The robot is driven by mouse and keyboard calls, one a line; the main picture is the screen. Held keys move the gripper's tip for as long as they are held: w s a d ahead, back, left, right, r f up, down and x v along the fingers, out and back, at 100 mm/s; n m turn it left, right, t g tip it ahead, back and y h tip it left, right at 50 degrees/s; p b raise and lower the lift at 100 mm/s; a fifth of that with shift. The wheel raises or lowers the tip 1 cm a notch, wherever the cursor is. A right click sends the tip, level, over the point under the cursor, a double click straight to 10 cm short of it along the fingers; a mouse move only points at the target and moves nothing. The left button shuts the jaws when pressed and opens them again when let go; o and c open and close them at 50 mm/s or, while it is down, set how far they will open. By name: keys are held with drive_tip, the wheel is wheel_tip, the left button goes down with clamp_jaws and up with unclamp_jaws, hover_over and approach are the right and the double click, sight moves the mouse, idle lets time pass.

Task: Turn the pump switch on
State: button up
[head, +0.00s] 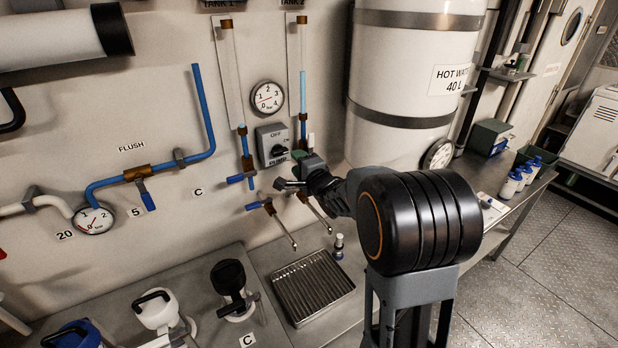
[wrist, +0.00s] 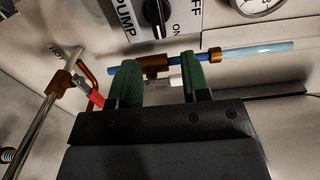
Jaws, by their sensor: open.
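The pump switch (head: 272,144) is a grey box on the wall with a black knob, marked OFF at the top, ON at the right and PUMP below. In the wrist view the switch (wrist: 156,16) is at the top edge, partly cut off and turned sideways. A white mark shows at its knob's lower end there; I cannot tell the setting for sure. My gripper (head: 297,170) is just below and right of the switch in the head view. In the wrist view my gripper (wrist: 160,82) has two green fingers apart with nothing held, and the knob lies beyond them.
Blue pipes and valves (head: 240,178) run close below the switch. A gauge (head: 267,97) sits above it. The white hot water tank (head: 400,90) stands to the right.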

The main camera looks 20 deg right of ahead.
drive_tip(key=s+d, duration=0.1)
drive_tip(key=s, duration=0.5)
drive_tip(key=shift+s+d+b, duration=0.15)
drive_tip(key=shift+s+b, duration=0.1)
drive_tip(key=shift+b, duration=0.15)
drive_tip(key=s+d+f+n+g+h, duration=0.55)
drive_tip(key=s+f+n+g, duration=0.2)
drive_tip(key=f, duration=0.25)
drive_tip(key=s+a+r+n+g+y, duration=0.1)
drive_tip(key=s+a+r+n+g, duration=0.1)
drive_tip(key=s+a+n, duration=0.2)
drive_tip(key=s+a+r+n+g+y, duration=0.1)
drive_tip(key=s+a+r+n+g, duration=0.1)
drive_tip(key=s+a, duration=0.4)
drive_tip(key=s+n+g, duration=0.1)
drive_tip(key=s+n, duration=0.1)
drive_tip(key=s, duration=0.3)
drive_tip(key=shift+s+r+g, duration=0.2)
drive_tip(key=shift+g, duration=0.15)
